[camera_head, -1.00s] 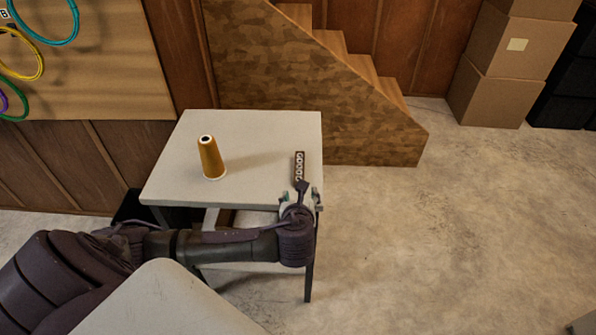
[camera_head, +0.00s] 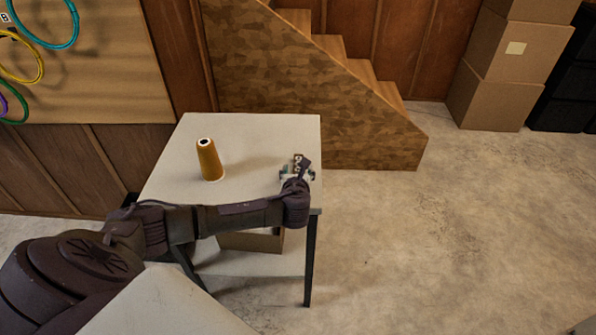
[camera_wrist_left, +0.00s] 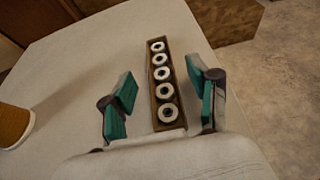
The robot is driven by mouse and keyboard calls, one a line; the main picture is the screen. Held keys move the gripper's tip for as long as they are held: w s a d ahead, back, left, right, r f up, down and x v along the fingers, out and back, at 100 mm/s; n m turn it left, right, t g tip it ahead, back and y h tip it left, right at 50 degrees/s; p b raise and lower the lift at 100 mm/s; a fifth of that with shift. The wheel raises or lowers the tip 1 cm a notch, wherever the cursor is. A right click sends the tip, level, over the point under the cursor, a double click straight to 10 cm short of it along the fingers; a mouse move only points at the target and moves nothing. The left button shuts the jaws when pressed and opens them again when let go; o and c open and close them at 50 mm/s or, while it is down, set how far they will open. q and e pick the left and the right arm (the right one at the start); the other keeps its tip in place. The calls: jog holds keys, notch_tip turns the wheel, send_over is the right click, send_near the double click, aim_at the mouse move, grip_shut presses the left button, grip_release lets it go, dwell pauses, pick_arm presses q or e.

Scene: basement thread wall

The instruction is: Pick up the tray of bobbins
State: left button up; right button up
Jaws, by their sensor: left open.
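The tray of bobbins is a narrow brown wooden box (camera_wrist_left: 155,110) holding a single row of several white bobbins. It lies on the light table top near its right edge. In the head view the tray (camera_head: 298,160) is partly hidden behind my left gripper (camera_head: 298,174). In the left wrist view my left gripper (camera_wrist_left: 163,107) is open, with one green-padded finger on each side of the tray's near half. Gaps show between the tray and both fingers, the wider one on the left. My right gripper is not in view.
A yellow thread cone (camera_head: 209,160) stands on the table (camera_head: 240,135), left of the tray; its base also shows in the left wrist view (camera_wrist_left: 14,126). A brown box (camera_head: 250,241) sits below the table top. Wooden stairs (camera_head: 330,100) rise behind. Open floor lies to the right.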

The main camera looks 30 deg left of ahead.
pick_arm(q)
jog(key=shift+x, duration=1)
jog(key=shift+d, duration=0.1)
jog(key=c, duration=1)
jog(key=shift+r, duration=0.1)
